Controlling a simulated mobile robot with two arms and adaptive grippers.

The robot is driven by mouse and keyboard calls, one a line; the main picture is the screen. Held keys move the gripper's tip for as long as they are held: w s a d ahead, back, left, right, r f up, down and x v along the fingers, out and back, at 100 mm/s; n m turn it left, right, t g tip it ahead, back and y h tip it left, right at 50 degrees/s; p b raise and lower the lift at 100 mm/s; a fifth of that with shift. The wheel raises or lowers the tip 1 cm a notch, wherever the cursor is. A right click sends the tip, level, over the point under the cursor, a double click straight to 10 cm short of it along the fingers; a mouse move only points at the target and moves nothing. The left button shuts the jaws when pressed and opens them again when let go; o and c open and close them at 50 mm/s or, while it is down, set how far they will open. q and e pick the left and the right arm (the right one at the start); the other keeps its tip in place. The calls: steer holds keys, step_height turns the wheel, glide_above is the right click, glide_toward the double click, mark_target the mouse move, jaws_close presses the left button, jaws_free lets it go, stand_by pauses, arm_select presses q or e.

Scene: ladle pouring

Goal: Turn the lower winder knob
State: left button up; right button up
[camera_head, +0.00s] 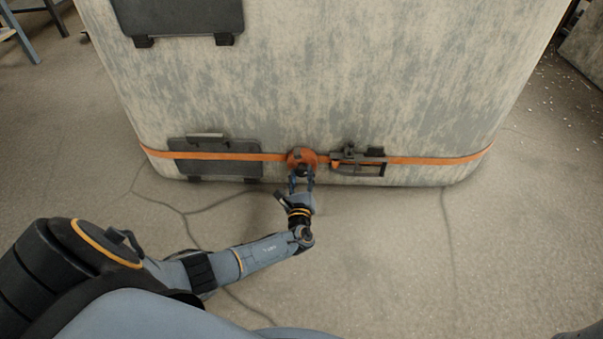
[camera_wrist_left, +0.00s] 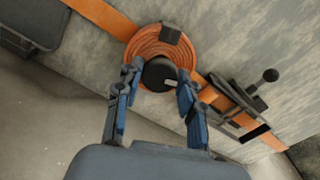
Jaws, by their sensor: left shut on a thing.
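The lower winder is a round orange spool (camera_head: 301,157) on the low front of a large worn grey-white block, in line with an orange strap (camera_head: 420,160). In the left wrist view the spool (camera_wrist_left: 150,45) shows coiled orange strap and a dark block at its upper edge. Its black round knob (camera_wrist_left: 159,74) with a pale mark sits at the centre. My left gripper (camera_head: 302,178) reaches the spool from below; in the left wrist view its two blue fingers (camera_wrist_left: 157,88) are shut on the knob, one on each side. My right gripper is not in view.
A dark buckle (camera_head: 358,162) with a lever sits on the strap right of the spool. A dark panel (camera_head: 215,157) lies behind the strap on the left, and another panel (camera_head: 180,15) is higher up. The floor (camera_head: 400,250) in front is clear apart from cracks.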

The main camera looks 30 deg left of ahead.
arm_select(q)
steer(key=shift+m+p, duration=0.35)
steer(key=shift+m, duration=0.75)
steer(key=o, duration=1.2)
steer(key=shift+c, duration=0.2)
steer(key=v, duration=1.2)
steer(key=shift+f, duration=0.1)
